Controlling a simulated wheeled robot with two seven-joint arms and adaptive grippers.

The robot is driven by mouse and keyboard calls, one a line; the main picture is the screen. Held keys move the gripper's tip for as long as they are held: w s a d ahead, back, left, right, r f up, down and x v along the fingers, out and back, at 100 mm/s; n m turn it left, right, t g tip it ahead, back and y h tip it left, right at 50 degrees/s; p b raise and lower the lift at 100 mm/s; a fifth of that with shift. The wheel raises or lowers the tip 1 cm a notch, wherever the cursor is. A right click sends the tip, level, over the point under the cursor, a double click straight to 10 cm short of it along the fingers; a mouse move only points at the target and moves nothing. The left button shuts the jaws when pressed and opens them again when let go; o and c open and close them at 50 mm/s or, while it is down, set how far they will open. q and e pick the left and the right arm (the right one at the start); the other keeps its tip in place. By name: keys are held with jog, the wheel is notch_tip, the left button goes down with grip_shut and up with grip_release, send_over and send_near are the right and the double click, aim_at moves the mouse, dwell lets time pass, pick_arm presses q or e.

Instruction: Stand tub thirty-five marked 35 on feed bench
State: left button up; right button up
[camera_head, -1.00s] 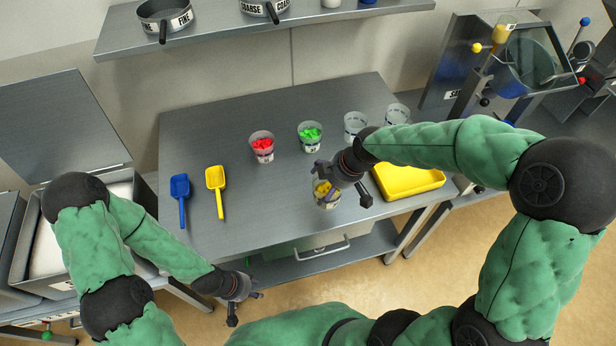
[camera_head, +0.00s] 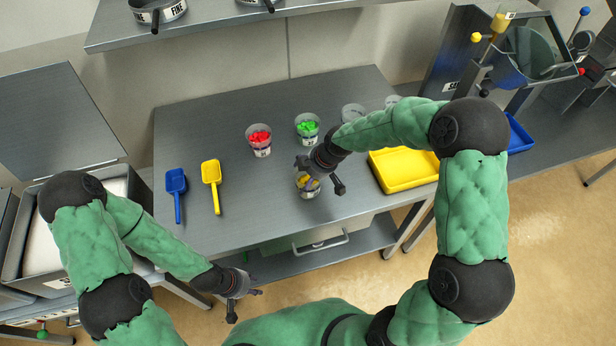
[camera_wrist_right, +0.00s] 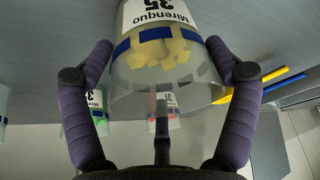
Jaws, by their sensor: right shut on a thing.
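Tub thirty-five (camera_head: 308,188) is a clear tub with yellow pieces, a blue band and a white label. Its label reads "Mirenquo 35" in the right wrist view (camera_wrist_right: 160,75). My right gripper (camera_head: 320,176) is shut on it, with a finger on either side, near the front of the grey feed bench (camera_head: 200,125). I cannot tell whether the tub's base touches the bench. My left gripper (camera_head: 246,300) is open and empty, low in front of the bench.
A tub of red pieces (camera_head: 259,142), a tub of green pieces (camera_head: 307,128) and two clear tubs (camera_head: 352,112) stand behind. A yellow tray (camera_head: 405,172) is at the right. Blue (camera_head: 176,184) and yellow scoops (camera_head: 211,178) lie at the left. Bare bench lies between the scoops and tub thirty-five.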

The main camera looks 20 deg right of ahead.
jog(key=shift+f, duration=0.15)
jog(key=o, duration=1.1)
jog(key=shift+c, duration=0.2)
jog(key=shift+r, duration=0.2)
jog(key=p+v, duration=0.2)
jog(key=v, duration=0.9)
jog(key=shift+d+r, duration=0.15)
jog(key=shift+r, duration=0.15)
jog(key=shift+s, duration=0.15)
